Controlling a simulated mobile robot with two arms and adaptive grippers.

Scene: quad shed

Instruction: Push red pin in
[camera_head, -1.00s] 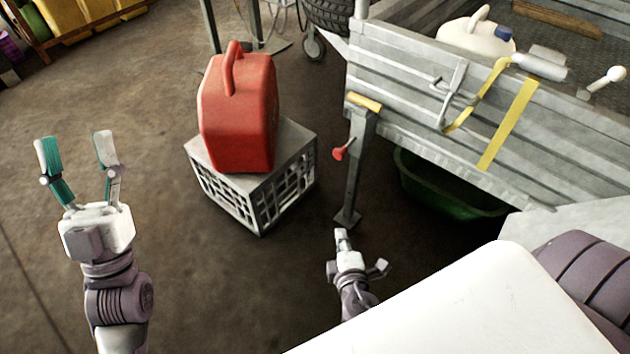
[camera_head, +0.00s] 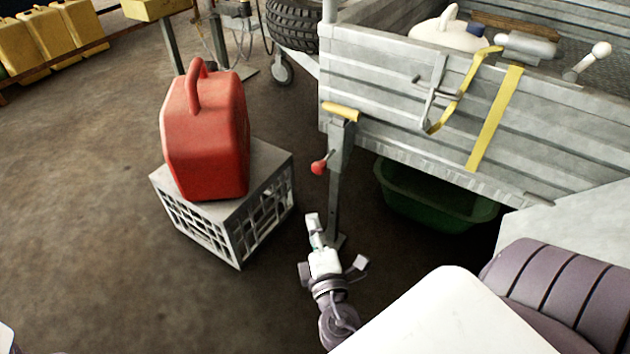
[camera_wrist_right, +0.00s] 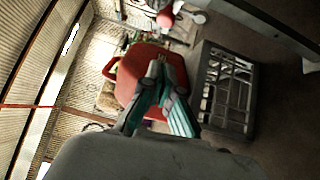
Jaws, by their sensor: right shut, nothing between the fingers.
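The red pin (camera_head: 319,167) shows as a round red knob on the left side of an upright grey post (camera_head: 338,190). The post has a yellow handle (camera_head: 341,112) on top and stands by the trailer's corner. My right gripper (camera_head: 313,222) is shut and empty, low in front of the post and below the knob in the picture, apart from it. In the right wrist view the shut fingers (camera_wrist_right: 160,75) show against the red can. A red round thing (camera_wrist_right: 167,18) at the top there may be the knob. My left gripper's fingers are out of view.
A red fuel can (camera_head: 205,135) stands on a grey crate (camera_head: 215,228) left of the post. The metal trailer (camera_head: 400,120) is to the right, with a green tub (camera_head: 435,200) underneath. The floor at left is clear.

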